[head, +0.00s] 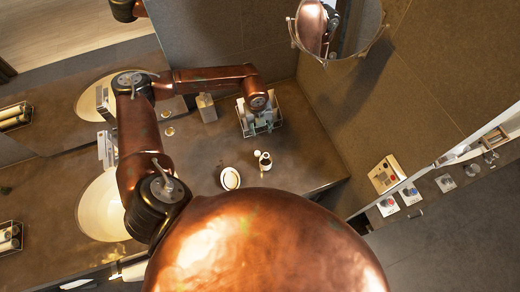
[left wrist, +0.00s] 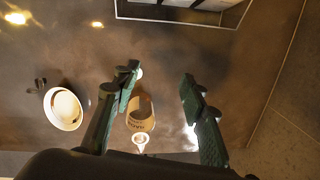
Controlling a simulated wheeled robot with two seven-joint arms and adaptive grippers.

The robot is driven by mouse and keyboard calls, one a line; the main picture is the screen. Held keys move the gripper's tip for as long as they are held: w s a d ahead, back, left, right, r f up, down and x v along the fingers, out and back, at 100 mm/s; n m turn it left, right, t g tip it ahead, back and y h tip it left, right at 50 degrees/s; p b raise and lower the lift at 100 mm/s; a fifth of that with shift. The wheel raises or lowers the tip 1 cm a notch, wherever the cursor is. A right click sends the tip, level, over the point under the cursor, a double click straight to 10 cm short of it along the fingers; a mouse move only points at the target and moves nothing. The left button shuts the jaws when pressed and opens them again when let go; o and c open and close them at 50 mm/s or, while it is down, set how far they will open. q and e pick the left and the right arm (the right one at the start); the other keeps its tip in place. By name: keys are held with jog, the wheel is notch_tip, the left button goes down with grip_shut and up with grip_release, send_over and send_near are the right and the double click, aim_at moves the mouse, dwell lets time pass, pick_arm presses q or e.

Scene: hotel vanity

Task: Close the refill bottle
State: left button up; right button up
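The small refill bottle (head: 265,161) stands on the brown counter, dark with a pale top, right of a white round dish (head: 230,178). In the left wrist view a tan bottle (left wrist: 141,112) with a pale, narrow end shows beyond my left gripper (left wrist: 163,80), close to its left finger. The dish is further left there (left wrist: 63,108). My left gripper's green fingers are spread wide with nothing between them. In the head view my left wrist is over the wire basket, and its fingers are hard to make out. I cannot make out a separate cap. My right gripper is out of view.
A wire basket (head: 244,128) with pale items stands at the back of the counter, next to a tan box-like dispenser (head: 206,107). A sink (head: 100,208) is at the left. A round mirror (head: 350,28) hangs on the wall. The counter's front right is clear.

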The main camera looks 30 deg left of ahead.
pick_arm(q)
jog(key=g, duration=0.1)
send_over(257, 153)
notch_tip(257, 153, down, 3)
jog(key=shift+a+f+m, duration=0.2)
jog(key=shift+f+m, duration=0.1)
jog(key=shift+f, duration=0.1)
jog(key=shift+s, duration=0.1)
jog(key=shift+f, duration=1.3)
jog(key=f, duration=0.1)
jog(key=f+p, duration=0.1)
jog(key=f, duration=0.1)
jog(key=f+p, duration=0.1)
jog(key=shift+w+d+f, duration=0.2)
jog(key=shift+d+f, duration=0.05)
jog(key=shift+f, duration=0.3)
